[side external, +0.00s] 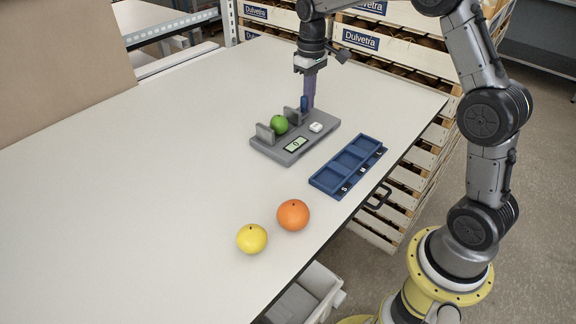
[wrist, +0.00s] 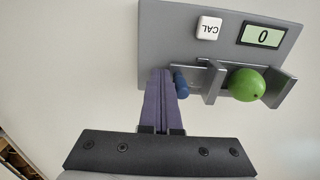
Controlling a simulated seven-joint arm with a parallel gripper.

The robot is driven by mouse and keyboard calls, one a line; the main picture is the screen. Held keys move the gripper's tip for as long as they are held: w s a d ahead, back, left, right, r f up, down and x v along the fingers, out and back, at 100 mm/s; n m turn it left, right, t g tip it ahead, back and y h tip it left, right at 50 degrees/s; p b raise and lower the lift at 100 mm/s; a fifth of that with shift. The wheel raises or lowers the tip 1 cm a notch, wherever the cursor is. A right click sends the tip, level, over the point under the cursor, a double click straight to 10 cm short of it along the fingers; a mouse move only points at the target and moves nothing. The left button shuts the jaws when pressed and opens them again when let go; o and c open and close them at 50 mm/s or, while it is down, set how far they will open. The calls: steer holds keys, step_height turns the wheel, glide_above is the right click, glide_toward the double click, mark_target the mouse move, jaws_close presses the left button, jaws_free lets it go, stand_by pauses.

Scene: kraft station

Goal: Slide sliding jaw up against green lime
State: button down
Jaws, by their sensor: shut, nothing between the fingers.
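The green lime (side external: 279,124) sits on the grey measuring device (side external: 262,147), between a fixed jaw (side external: 265,133) on the left and the sliding jaw (side external: 292,116) on the right. In the wrist view the lime (wrist: 246,85) lies between the two jaws, close to the sliding jaw (wrist: 212,82); I cannot tell whether they touch. A blue knob (wrist: 181,83) is on the sliding jaw's outer side. My gripper (wrist: 160,75) is shut and empty, its purple fingers pointing down beside the blue knob, touching or nearly so. The display (wrist: 263,34) reads 0.
A white CAL button (wrist: 208,27) is on the device. A blue tray (side external: 348,166) with compartments marked S, M, L lies to its right. An orange (side external: 293,215) and a yellow fruit (side external: 252,239) rest toward the front. The table's left side is clear.

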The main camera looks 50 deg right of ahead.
steer(key=shift+a, duration=2.1)
steer(key=shift+d, duration=0.25)
steer(key=shift+d, duration=0.2)
steer(key=shift+r, duration=3.5)
